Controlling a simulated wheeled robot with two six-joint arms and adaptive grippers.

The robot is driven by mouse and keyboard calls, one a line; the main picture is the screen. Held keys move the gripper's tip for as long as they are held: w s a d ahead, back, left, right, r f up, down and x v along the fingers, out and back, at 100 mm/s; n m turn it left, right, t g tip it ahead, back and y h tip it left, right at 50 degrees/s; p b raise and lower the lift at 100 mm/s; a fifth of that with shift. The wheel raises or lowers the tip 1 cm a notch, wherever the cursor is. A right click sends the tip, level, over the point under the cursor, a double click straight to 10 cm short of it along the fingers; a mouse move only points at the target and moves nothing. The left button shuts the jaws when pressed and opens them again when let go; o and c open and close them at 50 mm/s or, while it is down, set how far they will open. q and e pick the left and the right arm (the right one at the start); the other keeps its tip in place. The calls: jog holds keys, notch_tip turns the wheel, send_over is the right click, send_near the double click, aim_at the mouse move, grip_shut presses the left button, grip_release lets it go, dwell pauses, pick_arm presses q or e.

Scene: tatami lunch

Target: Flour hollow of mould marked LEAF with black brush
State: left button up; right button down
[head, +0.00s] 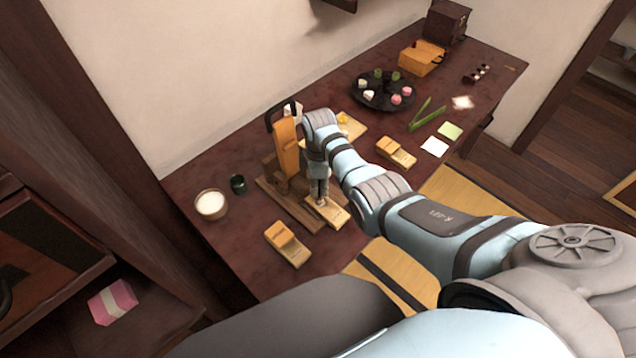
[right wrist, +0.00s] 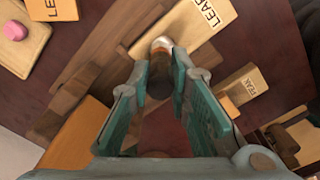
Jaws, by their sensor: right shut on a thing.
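My right gripper (head: 318,180) is shut on a dark-handled brush, pointing down over the table. In the right wrist view the gripper (right wrist: 160,80) holds the brush (right wrist: 160,52) between its teal fingers, pale tip away from me. The tip is at the near end of a pale wooden mould (right wrist: 192,38) whose label appears to read LEAF. That mould also shows in the head view (head: 330,213), beside a wooden stand. The brush hides part of it, and I cannot tell whether the bristles touch its hollow. My left gripper is not in view.
The upright wooden stand (head: 286,147) is close beside my gripper. Other moulds lie in front (head: 286,244) and to the right (head: 396,152). A black sweets tray (head: 384,98) stands farther back.

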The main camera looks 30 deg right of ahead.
jog(key=shift+s+d+p, duration=0.1)
jog(key=shift+s+p, duration=0.15)
jog(key=shift+p, duration=0.1)
jog(key=shift+w+d+b, duration=0.15)
jog(key=shift+w+b, duration=0.1)
jog(key=shift+b, duration=0.1)
jog(key=shift+s+a+p, duration=0.2)
jog(key=shift+a+p, duration=0.2)
jog(key=shift+p, duration=0.05)
jog(key=shift+w+d+b, duration=0.1)
jog(key=shift+w+b, duration=0.2)
jog(key=shift+s+r+p, duration=0.1)
jog(key=shift+s+p, duration=0.1)
jog(key=shift+p, duration=0.3)
jog(key=shift+s+d, duration=0.15)
jog(key=shift+s, duration=0.05)
jog(key=shift+w, duration=0.25)
